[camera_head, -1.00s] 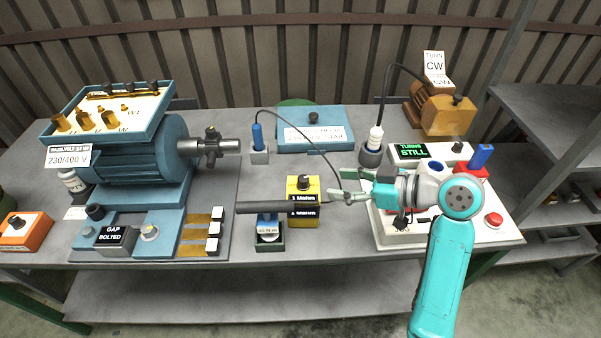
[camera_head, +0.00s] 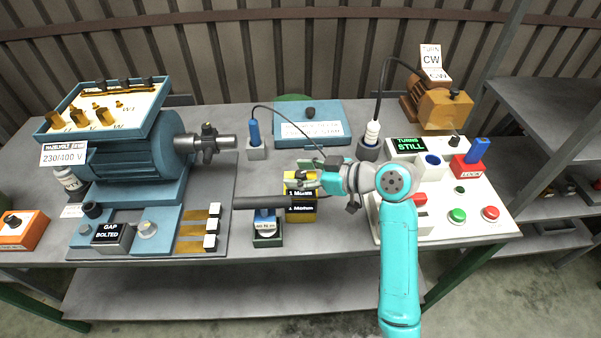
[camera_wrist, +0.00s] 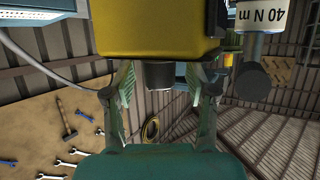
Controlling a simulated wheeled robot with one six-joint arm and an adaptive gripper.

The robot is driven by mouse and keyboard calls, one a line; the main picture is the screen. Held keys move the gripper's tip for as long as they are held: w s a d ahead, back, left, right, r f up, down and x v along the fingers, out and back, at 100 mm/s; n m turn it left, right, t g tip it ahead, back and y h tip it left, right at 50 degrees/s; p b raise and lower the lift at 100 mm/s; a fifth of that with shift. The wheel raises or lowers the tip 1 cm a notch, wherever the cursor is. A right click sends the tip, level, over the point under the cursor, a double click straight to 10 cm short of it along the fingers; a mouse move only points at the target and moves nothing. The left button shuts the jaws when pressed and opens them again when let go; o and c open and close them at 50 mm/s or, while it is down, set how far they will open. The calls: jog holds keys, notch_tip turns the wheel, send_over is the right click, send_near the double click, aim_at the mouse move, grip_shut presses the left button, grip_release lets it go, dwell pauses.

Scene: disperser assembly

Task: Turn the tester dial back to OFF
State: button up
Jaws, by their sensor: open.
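The tester is a yellow box (camera_head: 300,215) with a black "1 Mohm" label, standing mid-table in the head view. My gripper (camera_head: 305,178) is at its top, and its fingers largely hide the dial there. In the wrist view the yellow tester (camera_wrist: 155,35) fills the top centre, and its dark dial (camera_wrist: 159,76) sticks out from it. My open gripper (camera_wrist: 160,90) has one finger on each side of the dial, with a gap visible on both sides. The dial's pointer and markings cannot be read.
A 40 N m label (camera_wrist: 263,16) shows close by in the wrist view. A blue probe (camera_head: 254,133) with a black cable stands behind. The white control panel (camera_head: 466,232) is at right.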

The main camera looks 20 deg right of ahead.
grip_shut()
jog(key=shift+n+g, duration=0.3)
jog(key=shift+g, duration=0.1)
jog(key=n+g+y, duration=0.2)
jog(key=n+g, duration=0.1)
jog(key=shift+w+y, duration=0.1)
jog(key=shift+y, duration=0.2)
jog(key=shift+n+g+y, duration=0.8)
jog(key=shift+n+g, duration=1.1)
grip_release()
jog(key=shift+g, duration=0.3)
